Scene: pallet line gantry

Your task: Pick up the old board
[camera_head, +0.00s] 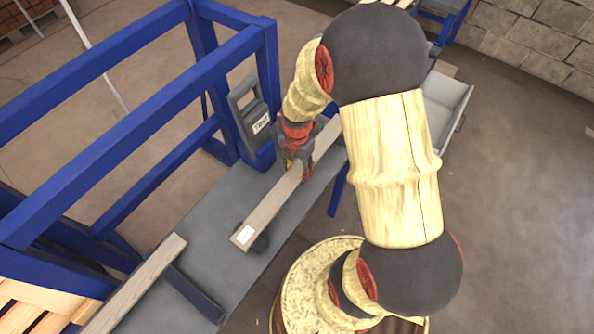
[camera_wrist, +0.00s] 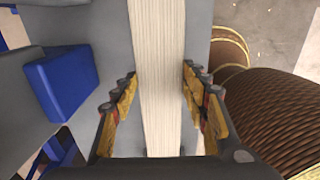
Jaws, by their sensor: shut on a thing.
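A long, pale, greyish wooden board (camera_head: 265,210) with a white label at its near end lies along the grey bench (camera_head: 205,240). My gripper (camera_head: 298,172) reaches down over the board and is shut on it partway along its length. In the wrist view the board (camera_wrist: 160,50) runs straight between the yellow-padded fingers of my gripper (camera_wrist: 159,92), one on each side. The board's far part is partly hidden behind my arm in the head view. I cannot tell whether it is lifted clear of the bench.
A grey tray (camera_head: 447,105) is behind my arm. Floor at right is clear.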

